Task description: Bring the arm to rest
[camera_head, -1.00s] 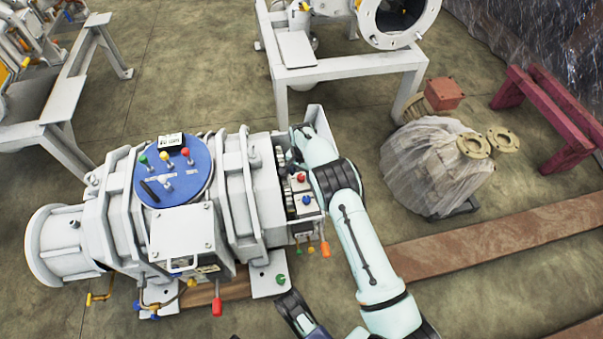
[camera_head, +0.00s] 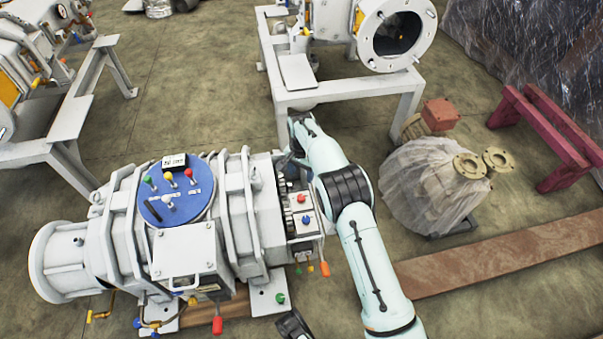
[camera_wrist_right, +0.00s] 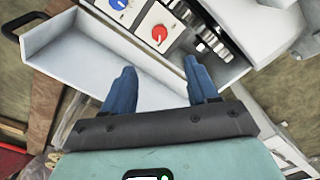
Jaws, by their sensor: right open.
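My right arm (camera_head: 365,260) reaches up from the lower right of the head view. Its hand end (camera_head: 303,135) is above the far right end of the white screw vacuum machine (camera_head: 60,262), where the fingertips are hard to make out. In the right wrist view my right gripper (camera_wrist_right: 160,86) has two blue fingers spread apart with nothing between them. Beyond them is a white tray-like casing (camera_wrist_right: 75,48) with a red knob (camera_wrist_right: 159,33) and a blue knob (camera_wrist_right: 119,3). A dark part (camera_head: 293,325), probably mine, shows at the bottom edge; I cannot tell whether it is my left gripper.
A white stand (camera_head: 345,100) with a flanged machine is at the back. A plastic-wrapped unit (camera_head: 430,190), a dark red trestle (camera_head: 550,135) and a brown beam (camera_head: 490,262) are on the right. Open floor lies between the stands on the left.

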